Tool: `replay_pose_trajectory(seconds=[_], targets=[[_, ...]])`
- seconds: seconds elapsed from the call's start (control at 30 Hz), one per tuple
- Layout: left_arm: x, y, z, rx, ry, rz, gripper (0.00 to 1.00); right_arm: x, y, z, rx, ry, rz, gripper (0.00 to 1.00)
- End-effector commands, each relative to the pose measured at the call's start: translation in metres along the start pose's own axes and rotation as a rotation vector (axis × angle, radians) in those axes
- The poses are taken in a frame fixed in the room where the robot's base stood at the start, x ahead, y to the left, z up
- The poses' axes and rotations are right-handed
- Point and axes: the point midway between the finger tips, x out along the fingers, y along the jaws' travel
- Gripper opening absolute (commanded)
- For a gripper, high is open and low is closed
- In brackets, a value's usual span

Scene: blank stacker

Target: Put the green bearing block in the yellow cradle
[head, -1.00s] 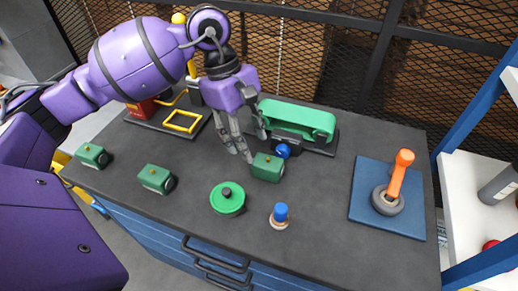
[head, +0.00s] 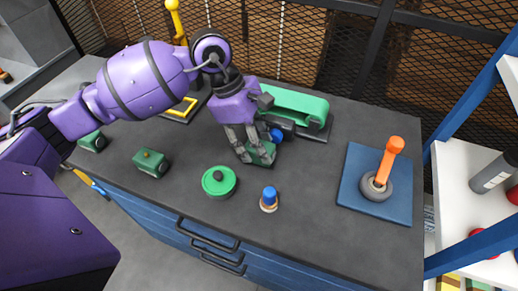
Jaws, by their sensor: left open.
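The yellow cradle (head: 188,106) is a small yellow frame on a dark base at the back left of the bench, partly hidden behind my left arm. A green bearing block (head: 265,154) lies near the middle of the bench. My left gripper (head: 254,154) points down at this block, with its open fingers over and beside it, hiding part of it. I cannot tell whether the fingers touch it. Two similar green blocks sit at the left, one at the front (head: 152,163) and one near the left edge (head: 94,141). My right gripper is not in view.
A green long housing (head: 295,102) stands just behind the block, with a blue knob (head: 277,135) close by. A round green lid (head: 219,182) and a blue-topped peg (head: 269,198) are in front. A blue plate (head: 355,195) with an orange-handled post (head: 388,160) is at right.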

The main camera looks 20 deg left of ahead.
Motion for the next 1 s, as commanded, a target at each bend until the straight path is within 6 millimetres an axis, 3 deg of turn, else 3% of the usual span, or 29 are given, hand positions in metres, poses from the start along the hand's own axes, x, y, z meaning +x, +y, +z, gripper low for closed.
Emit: replay_pose_trajectory(seconds=[0.3, 0.63, 1.0], targets=[[0.0074, -0.0003, -0.0006, 0.001, 0.001, -0.001, 0.44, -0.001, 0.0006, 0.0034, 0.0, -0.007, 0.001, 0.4], [0.0071, -0.0004, -0.0006, 0.001, 0.001, -0.001, 0.01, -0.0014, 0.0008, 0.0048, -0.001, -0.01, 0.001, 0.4], [0.0053, 0.0003, 0.0004, 0.002, 0.0, 0.002, 0.0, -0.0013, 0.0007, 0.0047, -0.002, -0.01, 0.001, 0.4]])
